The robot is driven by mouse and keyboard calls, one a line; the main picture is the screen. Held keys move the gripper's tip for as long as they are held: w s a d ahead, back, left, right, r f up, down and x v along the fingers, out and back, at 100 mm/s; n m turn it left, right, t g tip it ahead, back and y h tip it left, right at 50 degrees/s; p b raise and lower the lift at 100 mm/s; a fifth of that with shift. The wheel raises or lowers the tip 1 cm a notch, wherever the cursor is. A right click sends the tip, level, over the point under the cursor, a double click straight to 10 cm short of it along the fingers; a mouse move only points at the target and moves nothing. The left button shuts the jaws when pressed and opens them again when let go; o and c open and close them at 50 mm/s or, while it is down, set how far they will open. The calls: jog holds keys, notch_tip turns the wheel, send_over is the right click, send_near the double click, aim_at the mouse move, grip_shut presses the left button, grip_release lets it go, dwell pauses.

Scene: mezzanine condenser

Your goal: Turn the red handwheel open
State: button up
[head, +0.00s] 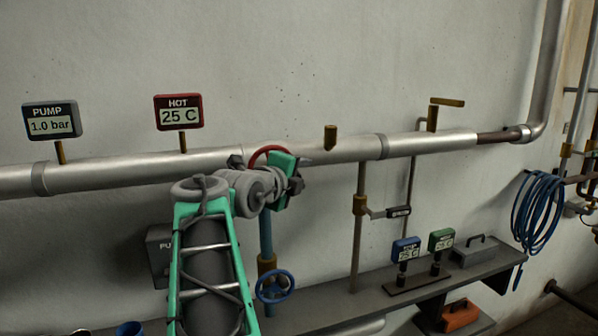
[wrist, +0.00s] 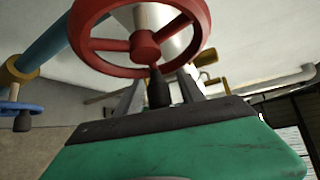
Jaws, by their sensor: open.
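The red handwheel (head: 262,153) is on the large grey pipe in the head view, mostly hidden behind my gripper (head: 297,174). In the wrist view the red handwheel (wrist: 146,46) fills the upper middle, with its rim, spokes and hub showing. A dark handle knob (wrist: 158,90) hangs below the wheel. In the wrist view my gripper (wrist: 160,92) is open, with one finger on each side of the knob. I cannot tell whether either finger touches the knob.
A blue handwheel (head: 275,286) is on a blue pipe (head: 266,238) below the grey pipe (head: 110,172). A PUMP gauge (head: 51,121) and a HOT gauge (head: 178,112) stand above that pipe. A bench (head: 340,306) below holds small gauges. A blue hose (head: 537,210) hangs at right.

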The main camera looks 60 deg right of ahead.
jog(key=shift+c, duration=0.6)
grip_shut()
